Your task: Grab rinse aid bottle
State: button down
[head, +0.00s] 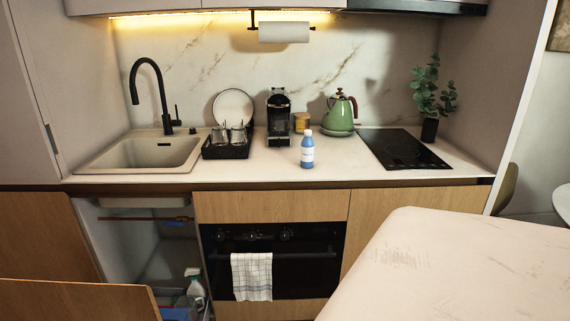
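The rinse aid bottle appears to be the small blue bottle with a white label and white cap (307,152). It stands upright on the light countertop (260,168), near the front edge, right of the coffee machine and in front of the green kettle. Its label is too small to read. My gripper is not in the head view.
A black coffee machine (278,118), green kettle (340,115) and yellow jar (301,122) stand behind the bottle. A dish rack (226,150) is left, a cooktop (404,149) right. A pale table (450,265) fills the lower right. The cabinet door (80,300) below the sink stands open.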

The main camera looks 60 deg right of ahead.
aim_at(308, 145)
jog(key=z, duration=1.8)
jog(key=i+u, duration=0.1)
jog(key=u, duration=0.25)
jog(key=l+u, duration=0.1)
jog(key=u, duration=0.3)
jog(key=i+l+u, duration=0.1)
jog(key=u, duration=0.25)
jog(key=i+l+u, duration=0.2)
jog(key=l+u, duration=0.2)
jog(key=l, duration=0.15)
jog(key=l+u, duration=0.2)
jog(key=l, duration=0.15)
jog(key=i+l+u, duration=0.1)
jog(key=l, duration=0.4)
jog(key=i+l+u, duration=0.15)
jog(key=l, duration=1.15)
jog(key=i+l, duration=0.1)
jog(key=l, duration=0.65)
